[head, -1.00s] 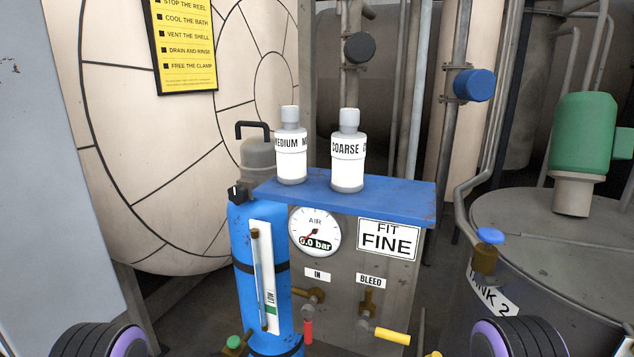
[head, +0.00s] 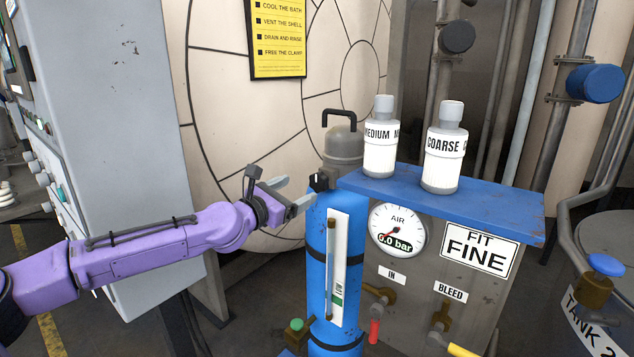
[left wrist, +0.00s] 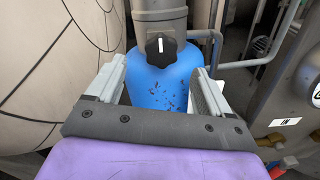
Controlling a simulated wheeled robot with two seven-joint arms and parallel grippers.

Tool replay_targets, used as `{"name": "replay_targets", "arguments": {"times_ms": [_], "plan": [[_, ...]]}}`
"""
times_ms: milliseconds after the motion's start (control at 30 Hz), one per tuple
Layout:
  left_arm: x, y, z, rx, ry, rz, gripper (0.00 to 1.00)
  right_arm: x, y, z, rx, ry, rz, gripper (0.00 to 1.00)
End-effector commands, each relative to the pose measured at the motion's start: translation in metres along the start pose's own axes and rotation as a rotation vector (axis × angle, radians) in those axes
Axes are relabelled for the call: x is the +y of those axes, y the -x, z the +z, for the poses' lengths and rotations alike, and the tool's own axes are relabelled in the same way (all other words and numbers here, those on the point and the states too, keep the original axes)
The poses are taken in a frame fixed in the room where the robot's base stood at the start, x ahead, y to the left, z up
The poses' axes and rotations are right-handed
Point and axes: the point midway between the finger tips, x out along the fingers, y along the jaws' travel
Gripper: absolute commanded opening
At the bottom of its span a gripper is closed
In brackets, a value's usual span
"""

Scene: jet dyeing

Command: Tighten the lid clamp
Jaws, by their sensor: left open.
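A blue cylinder (head: 318,245) with a grey domed lid (head: 343,145) and a black handle stands at the centre in the head view. A small black clamp knob (head: 319,181) with a white mark sits at the lid's lower left edge. It also shows in the left wrist view (left wrist: 163,48), with its white mark near upright. My left gripper (head: 293,193) is open and empty, just left of the knob. In the left wrist view its fingers (left wrist: 159,72) lie to either side of the knob's line, with the knob beyond the tips. My right gripper is out of view.
A blue shelf (head: 500,212) right of the cylinder carries the MEDIUM bottle (head: 381,140) and the COARSE bottle (head: 444,150). Below are an air gauge (head: 397,230) at 0.0 bar and the IN and BLEED valves. A grey cabinet (head: 105,110) stands left, behind my arm.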

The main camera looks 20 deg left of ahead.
Motion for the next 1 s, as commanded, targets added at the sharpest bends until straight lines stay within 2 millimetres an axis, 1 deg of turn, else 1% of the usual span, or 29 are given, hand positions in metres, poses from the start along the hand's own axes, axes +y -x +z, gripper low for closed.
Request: {"name": "replay_targets", "arguments": {"times_ms": [33, 200, 300, 400, 533, 733, 767, 800, 867, 900, 933, 1000], "plan": [[-0.003, -0.011, -0.002, 0.004, -0.002, -0.004, 0.81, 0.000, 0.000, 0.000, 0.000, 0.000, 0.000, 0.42], [-0.002, -0.051, -0.001, 0.006, -0.003, -0.003, 0.81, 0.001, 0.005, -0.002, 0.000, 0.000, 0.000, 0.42], [-0.003, -0.070, -0.002, 0.006, -0.002, -0.002, 0.81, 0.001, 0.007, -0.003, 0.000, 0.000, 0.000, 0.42], [-0.003, -0.083, -0.002, 0.005, -0.002, -0.003, 0.81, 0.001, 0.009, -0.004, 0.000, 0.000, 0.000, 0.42], [-0.003, -0.091, -0.003, 0.005, -0.002, -0.003, 0.81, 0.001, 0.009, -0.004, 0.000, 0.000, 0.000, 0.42], [-0.003, -0.091, -0.003, 0.005, -0.002, -0.003, 0.81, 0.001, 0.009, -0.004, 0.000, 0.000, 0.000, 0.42], [-0.003, -0.091, -0.003, 0.005, -0.002, -0.003, 0.77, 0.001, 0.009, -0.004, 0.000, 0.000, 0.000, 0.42], [-0.003, -0.091, -0.003, 0.005, -0.002, -0.003, 0.64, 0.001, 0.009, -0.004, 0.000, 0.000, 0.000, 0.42], [-0.003, -0.091, -0.003, 0.005, -0.002, -0.002, 0.45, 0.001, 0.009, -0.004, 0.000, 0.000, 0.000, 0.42], [-0.003, -0.091, -0.003, 0.005, -0.002, -0.002, 0.32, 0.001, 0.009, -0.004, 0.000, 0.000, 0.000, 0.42], [-0.003, -0.091, -0.003, 0.005, -0.002, -0.002, 0.29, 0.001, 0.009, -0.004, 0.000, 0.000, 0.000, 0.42], [-0.003, -0.091, -0.003, 0.005, -0.002, -0.002, 0.29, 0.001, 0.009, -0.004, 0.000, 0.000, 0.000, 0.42]]}}
